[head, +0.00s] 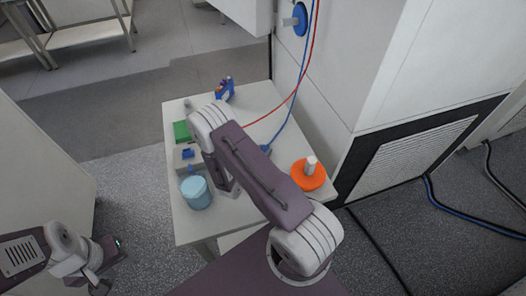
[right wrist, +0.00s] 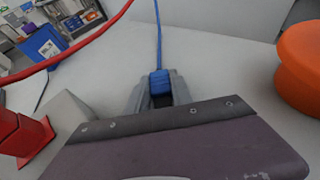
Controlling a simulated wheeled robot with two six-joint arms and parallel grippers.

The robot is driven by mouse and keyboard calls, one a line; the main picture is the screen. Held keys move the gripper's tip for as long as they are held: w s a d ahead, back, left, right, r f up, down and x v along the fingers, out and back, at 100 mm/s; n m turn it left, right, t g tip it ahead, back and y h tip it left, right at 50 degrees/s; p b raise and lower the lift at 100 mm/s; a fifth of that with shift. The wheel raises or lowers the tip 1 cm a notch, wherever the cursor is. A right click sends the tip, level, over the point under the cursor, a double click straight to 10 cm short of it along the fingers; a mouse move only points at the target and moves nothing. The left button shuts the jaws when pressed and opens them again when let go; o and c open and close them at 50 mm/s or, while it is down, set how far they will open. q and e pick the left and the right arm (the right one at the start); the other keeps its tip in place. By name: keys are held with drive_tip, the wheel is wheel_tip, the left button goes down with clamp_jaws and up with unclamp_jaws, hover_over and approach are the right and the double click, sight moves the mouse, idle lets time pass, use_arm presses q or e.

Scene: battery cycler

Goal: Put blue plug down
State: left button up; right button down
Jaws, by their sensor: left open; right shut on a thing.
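The blue plug (right wrist: 160,82) is gripped between the grey fingertips of my right gripper (right wrist: 158,95) in the right wrist view, with its blue cable running away from it. In the head view the blue plug (head: 266,148) shows beside my right arm, low over the white table (head: 245,97). I cannot tell whether it touches the tabletop. My right fingers are mostly hidden behind the arm in the head view. My left gripper (head: 101,286) is open at the lower left of the head view, away from the table and partly cut off by the frame edge.
An orange disc with a white post (head: 315,182) stands right of the plug. A light blue canister (head: 196,194), a grey device (head: 184,163) and a green box (head: 181,132) line the left side. A red cable (head: 287,98) passes near. A cabinet wall borders the right.

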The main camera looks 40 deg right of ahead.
drive_tip(key=c, duration=1.1)
unclamp_jaws()
drive_tip(key=shift+f, duration=0.1)
